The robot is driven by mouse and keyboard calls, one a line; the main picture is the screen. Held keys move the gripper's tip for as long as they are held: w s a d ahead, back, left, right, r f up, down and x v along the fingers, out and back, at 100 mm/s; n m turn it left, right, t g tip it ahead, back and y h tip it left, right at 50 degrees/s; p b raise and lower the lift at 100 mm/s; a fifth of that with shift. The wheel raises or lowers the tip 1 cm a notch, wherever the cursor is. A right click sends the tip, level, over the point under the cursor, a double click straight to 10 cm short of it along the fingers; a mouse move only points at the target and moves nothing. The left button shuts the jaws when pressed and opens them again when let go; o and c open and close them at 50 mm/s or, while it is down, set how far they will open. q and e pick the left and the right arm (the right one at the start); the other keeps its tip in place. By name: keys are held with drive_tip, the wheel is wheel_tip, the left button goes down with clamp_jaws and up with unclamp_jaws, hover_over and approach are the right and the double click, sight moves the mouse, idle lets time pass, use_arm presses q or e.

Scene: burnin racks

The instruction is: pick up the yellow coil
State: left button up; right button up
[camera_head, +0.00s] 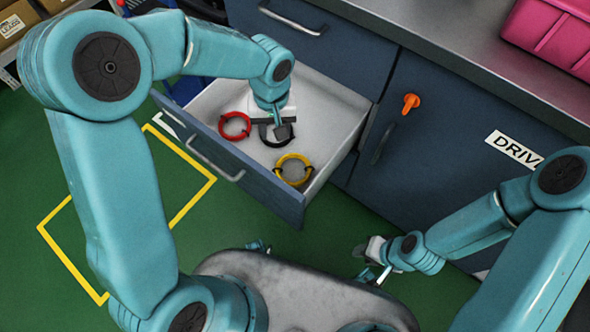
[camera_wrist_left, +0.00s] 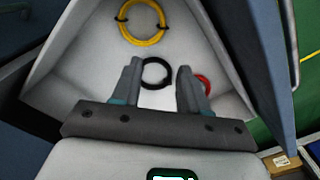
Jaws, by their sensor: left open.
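The yellow coil (camera_head: 291,157) lies in the open drawer near its front right corner. In the left wrist view the yellow coil (camera_wrist_left: 141,41) is at the top, beyond my fingertips. My left gripper (camera_head: 279,131) reaches down into the drawer, over the black coil (camera_head: 266,140) and apart from the yellow one. In the left wrist view the left gripper's fingers (camera_wrist_left: 158,70) are apart, with the black coil (camera_wrist_left: 144,75) seen between them. My right gripper (camera_head: 364,263) is outside the drawer, low in the head view, with its fingers apart and nothing seen between them.
A red coil (camera_head: 235,136) lies in the drawer, left of the black one. The drawer's front panel (camera_head: 262,190) and side walls enclose the coils. A pink bin (camera_head: 550,35) sits on the worktop.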

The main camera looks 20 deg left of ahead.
use_arm(q)
wheel_tip(320, 180, down, 2)
drive_tip(key=b, duration=0.5)
hover_over(277, 169)
wheel_tip(277, 169, down, 12)
drive_tip(key=shift+w+d+r, duration=0.15)
drive_tip(key=shift+r, duration=0.1)
wheel_tip(277, 169, down, 5)
drive_tip(key=shift+f+b, duration=0.1)
drive_tip(key=shift+b, duration=0.8)
use_arm(e)
wheel_tip(277, 169, down, 8)
drive_tip(key=shift+d+r, duration=0.15)
drive_tip(key=shift+r, duration=0.05)
use_arm(q)
drive_tip(key=shift+r, duration=0.2)
drive_tip(key=shift+c, duration=0.3)
use_arm(e)
drive_tip(key=shift+s, duration=0.1)
use_arm(q)
clamp_jaws()
